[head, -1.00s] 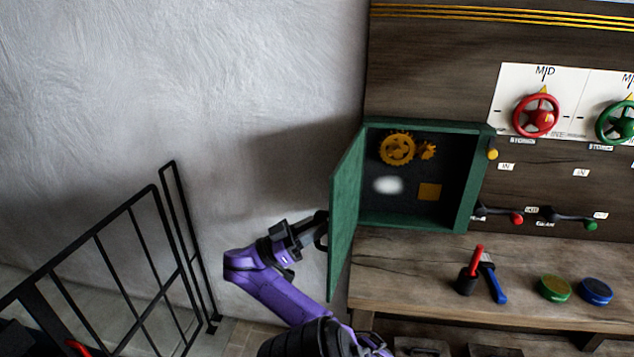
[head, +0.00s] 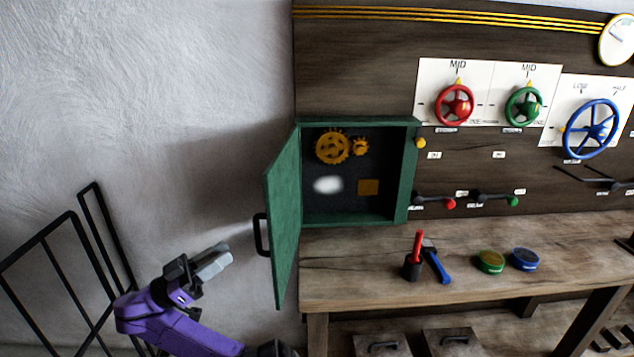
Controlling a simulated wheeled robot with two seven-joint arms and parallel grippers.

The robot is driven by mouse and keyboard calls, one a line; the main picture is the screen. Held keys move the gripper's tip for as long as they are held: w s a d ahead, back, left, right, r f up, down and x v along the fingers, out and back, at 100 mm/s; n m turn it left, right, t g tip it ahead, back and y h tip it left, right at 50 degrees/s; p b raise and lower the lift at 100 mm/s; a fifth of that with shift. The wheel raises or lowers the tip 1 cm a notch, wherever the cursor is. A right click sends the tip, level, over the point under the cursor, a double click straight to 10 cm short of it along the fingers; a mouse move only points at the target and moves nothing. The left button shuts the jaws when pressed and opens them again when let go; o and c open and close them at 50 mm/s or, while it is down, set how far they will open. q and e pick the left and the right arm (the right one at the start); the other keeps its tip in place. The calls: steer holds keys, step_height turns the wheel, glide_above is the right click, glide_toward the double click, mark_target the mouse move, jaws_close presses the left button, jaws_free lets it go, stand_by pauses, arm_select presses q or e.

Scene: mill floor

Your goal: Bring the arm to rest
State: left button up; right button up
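My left arm, purple with a dark wrist, comes in at the bottom left. Its gripper (head: 222,257) has grey fingers pointing up and right, in front of the white wall. The fingers are seen nearly side-on, so the gap between them cannot be made out. The gripper is apart from the black handle (head: 260,235) on the open green cabinet door (head: 284,220), to the left of and a little below it. Nothing shows held in it. My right gripper is out of view.
The green cabinet (head: 402,180) stands open with yellow gears (head: 332,147) inside. A workbench (head: 350,270) carries a red-handled tool in a dark cup (head: 412,268), a blue-handled tool (head: 437,265) and two round tins. A black railing (head: 82,240) stands at the left.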

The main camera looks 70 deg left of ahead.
mark_target(258, 248)
arm_select(q)
steer(key=p+x, duration=0.3)
steer(key=x, duration=0.6)
steer(key=shift+w+r, duration=0.3)
steer(key=shift+s+f, duration=0.1)
